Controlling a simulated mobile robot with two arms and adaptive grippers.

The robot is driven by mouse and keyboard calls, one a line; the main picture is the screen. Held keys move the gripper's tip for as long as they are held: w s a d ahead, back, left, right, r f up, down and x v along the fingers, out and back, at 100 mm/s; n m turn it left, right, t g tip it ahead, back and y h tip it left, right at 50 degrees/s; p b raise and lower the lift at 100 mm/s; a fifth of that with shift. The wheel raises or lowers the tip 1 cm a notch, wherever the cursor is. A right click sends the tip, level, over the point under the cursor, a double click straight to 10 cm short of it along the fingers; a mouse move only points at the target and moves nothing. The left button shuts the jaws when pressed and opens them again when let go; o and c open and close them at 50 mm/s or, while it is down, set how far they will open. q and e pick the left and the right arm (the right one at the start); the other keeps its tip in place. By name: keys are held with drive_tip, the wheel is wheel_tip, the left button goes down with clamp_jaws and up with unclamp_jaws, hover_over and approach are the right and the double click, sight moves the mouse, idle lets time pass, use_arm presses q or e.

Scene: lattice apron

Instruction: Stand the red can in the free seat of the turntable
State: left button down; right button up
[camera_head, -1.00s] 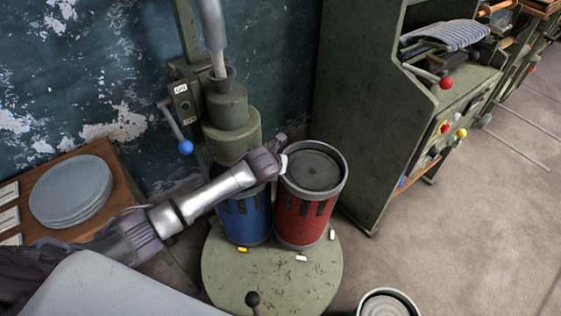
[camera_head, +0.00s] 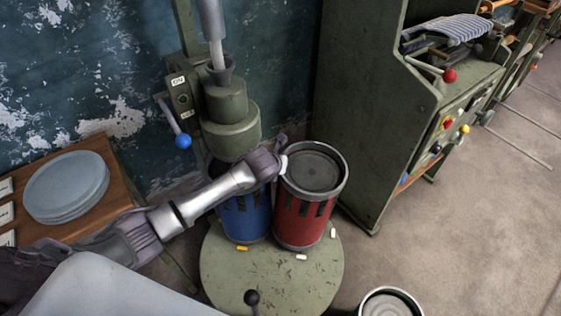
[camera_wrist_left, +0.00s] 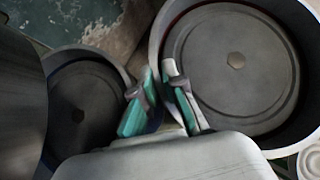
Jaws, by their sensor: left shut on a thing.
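The red can (camera_head: 300,220) is upright over the right part of the round green turntable (camera_head: 262,285), beside the blue can (camera_head: 246,216). I cannot tell whether its base touches the plate. My left gripper (camera_head: 282,160) reaches across the blue can and is shut on the red can's rim at its left side. In the left wrist view, the fingers (camera_wrist_left: 162,98) pinch that rim, one inside and one outside; the red can's grey lid (camera_wrist_left: 237,75) is at right, the blue can's lid (camera_wrist_left: 82,105) at left. My right gripper is out of view.
A green press (camera_head: 228,110) with a blue-knobbed lever stands behind the blue can. White and yellow markers (camera_head: 243,248) lie on the turntable, with a black knob (camera_head: 252,298) in front. Another open-topped can (camera_head: 390,303) is front right. A green cabinet (camera_head: 375,110) stands right, grey plates (camera_head: 67,185) left.

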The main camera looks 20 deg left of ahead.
use_arm(q)
drive_tip(key=shift+w+d+r+h+p, duration=0.2)
drive_tip(key=shift+d+r+p, duration=0.2)
drive_tip(key=shift+d, duration=0.4)
drive_tip(key=shift+w+d+r+h+p, duration=0.15)
drive_tip(key=shift+d+r+p, duration=0.15)
drive_tip(key=shift+d, duration=0.5)
drive_tip(key=shift+s+a+f+n+t+h, duration=0.15)
drive_tip(key=shift+a+f+n+t+h, duration=0.2)
drive_tip(key=shift+a, duration=0.2)
idle(0.5)
drive_tip(key=shift+s+a+f+b, duration=0.1)
drive_tip(key=shift+f+b, duration=0.2)
drive_tip(key=shift+f, duration=0.25)
drive_tip(key=shift+s+a+f+b, duration=0.1)
drive_tip(key=shift+f+b, duration=0.2)
drive_tip(key=shift+f, duration=0.25)
idle(0.7)
drive_tip(key=shift+s+a+f, duration=0.35)
drive_tip(key=shift+a+f, duration=0.45)
drive_tip(key=shift+a, duration=0.05)
idle(0.4)
drive_tip(key=c, duration=1.2)
unclamp_jaws()
drive_tip(key=shift+w, duration=0.1)
